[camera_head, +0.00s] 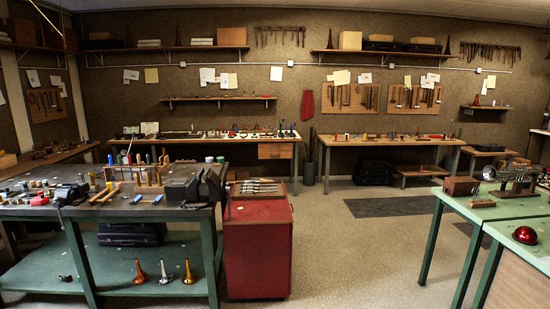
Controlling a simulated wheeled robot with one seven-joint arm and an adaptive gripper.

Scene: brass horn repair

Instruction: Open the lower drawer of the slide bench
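A long wooden bench (205,139) stands against the back wall, with many small tools and parts on a light strip along its top. A wooden drawer unit (276,151) hangs under its right end, and its front looks closed. It is the only clear drawer unit under a bench in view. It is too small to tell an upper drawer from a lower one, and I cannot tell for sure that this is the slide bench. My gripper is not in view.
A red cabinet (258,258) stands in front, right beside a dark-topped workbench (100,210) with vises and tools. Green tables (475,203) fill the right side. The speckled floor (345,250) between them is open, with dark mats (390,206) farther back.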

